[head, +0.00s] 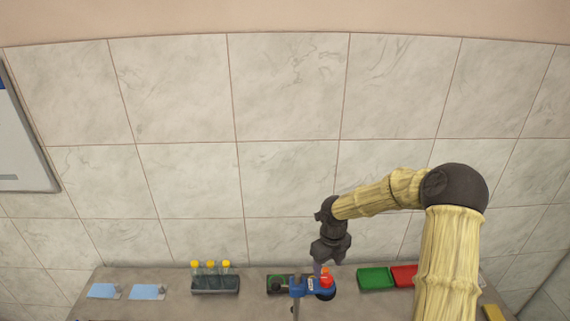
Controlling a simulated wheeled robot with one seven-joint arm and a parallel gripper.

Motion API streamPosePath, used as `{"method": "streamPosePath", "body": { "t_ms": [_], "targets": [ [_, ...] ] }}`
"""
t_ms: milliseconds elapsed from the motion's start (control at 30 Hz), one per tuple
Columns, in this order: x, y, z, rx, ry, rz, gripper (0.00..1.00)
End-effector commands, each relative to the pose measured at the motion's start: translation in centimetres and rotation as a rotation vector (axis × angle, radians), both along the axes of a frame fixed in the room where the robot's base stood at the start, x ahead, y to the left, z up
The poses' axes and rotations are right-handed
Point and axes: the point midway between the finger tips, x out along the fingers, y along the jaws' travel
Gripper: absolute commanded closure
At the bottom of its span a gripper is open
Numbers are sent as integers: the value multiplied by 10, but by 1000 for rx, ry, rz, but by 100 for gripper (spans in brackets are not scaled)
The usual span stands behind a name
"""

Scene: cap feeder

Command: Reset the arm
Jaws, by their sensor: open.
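My arm (400,190) reaches from the right, bends at a dark elbow joint and hangs down over the back of the table. My gripper (319,270) points down at its end, small in the picture, just above or behind a blue device with a red top (326,287). The fingertips are hard to make out. The gripper is open, and I see nothing held in it. I cannot tell whether it touches the device.
A dark rack (215,286) holds three yellow-capped tubes left of the device. Two light-blue sheets (148,292) lie farther left. A green tray (375,279) and a red tray (404,275) sit to the right. A tiled wall (290,180) rises behind the table (175,275).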

Motion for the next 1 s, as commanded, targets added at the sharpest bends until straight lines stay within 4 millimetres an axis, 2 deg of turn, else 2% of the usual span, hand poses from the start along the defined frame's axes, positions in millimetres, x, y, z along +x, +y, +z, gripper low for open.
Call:
{"method": "streamPosePath", "body": {
  "t_ms": [167, 267, 667, 1000],
  "targets": [
    [-9, 2, -5, -12, 4, -119, 38],
    [-20, 4, -9, -23, 6, -280, 38],
    [-72, 6, -20, -55, -24, -1117, 38],
    [-114, 2, -26, -13, -81, -1876, 38]
  ]
}}
